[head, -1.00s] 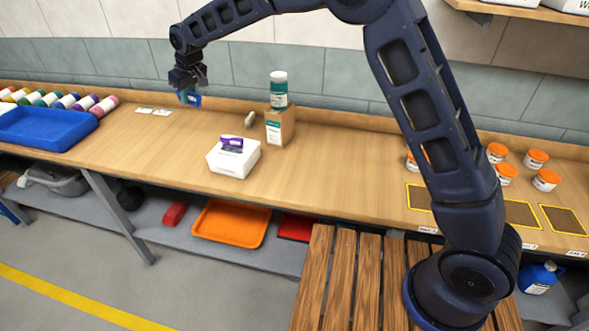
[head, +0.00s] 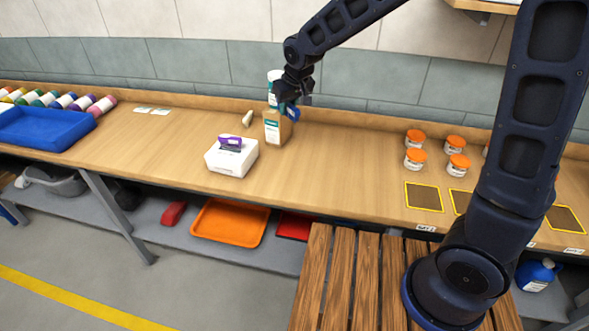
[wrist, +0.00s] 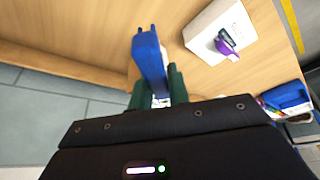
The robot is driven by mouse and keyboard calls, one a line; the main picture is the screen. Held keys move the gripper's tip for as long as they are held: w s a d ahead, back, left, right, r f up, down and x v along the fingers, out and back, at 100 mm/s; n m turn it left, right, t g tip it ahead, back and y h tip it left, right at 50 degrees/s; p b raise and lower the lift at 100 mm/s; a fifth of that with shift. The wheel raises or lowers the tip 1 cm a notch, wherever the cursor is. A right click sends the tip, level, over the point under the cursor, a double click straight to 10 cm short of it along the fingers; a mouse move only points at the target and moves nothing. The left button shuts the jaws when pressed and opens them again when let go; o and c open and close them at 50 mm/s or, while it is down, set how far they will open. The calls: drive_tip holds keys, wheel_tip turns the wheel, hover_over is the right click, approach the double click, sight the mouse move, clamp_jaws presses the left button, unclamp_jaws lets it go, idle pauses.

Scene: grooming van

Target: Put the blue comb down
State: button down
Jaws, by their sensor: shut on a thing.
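The blue comb (head: 293,112) is in my gripper (head: 292,100), which is shut on it. In the head view it shows just right of the upper part of a brown box (head: 276,130) with a teal-and-white label. In the wrist view the comb (wrist: 150,58) stretches out from between the two fingers (wrist: 158,88). The fingers hide its held end. I cannot tell whether the comb touches the box.
A white box (head: 230,160) bears a purple item (head: 231,143). Several orange-lidded jars (head: 415,155) stand to the right. The bench (head: 340,165) between is clear.

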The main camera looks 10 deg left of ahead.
sight(292, 166)
drive_tip(key=f, duration=0.6)
drive_tip(key=d+f, duration=0.1)
drive_tip(key=f, duration=0.6)
drive_tip(key=d+f, duration=0.1)
drive_tip(key=f, duration=0.6)
drive_tip(key=shift+s+f, duration=0.25)
drive_tip(key=shift+f, duration=0.15)
drive_tip(key=c, duration=1.3)
unclamp_jaws()
drive_tip(key=shift+c, duration=0.2)
drive_tip(key=v, duration=1.2)
drive_tip(key=shift+w+r, duration=0.1)
drive_tip(key=shift+r, duration=0.15)
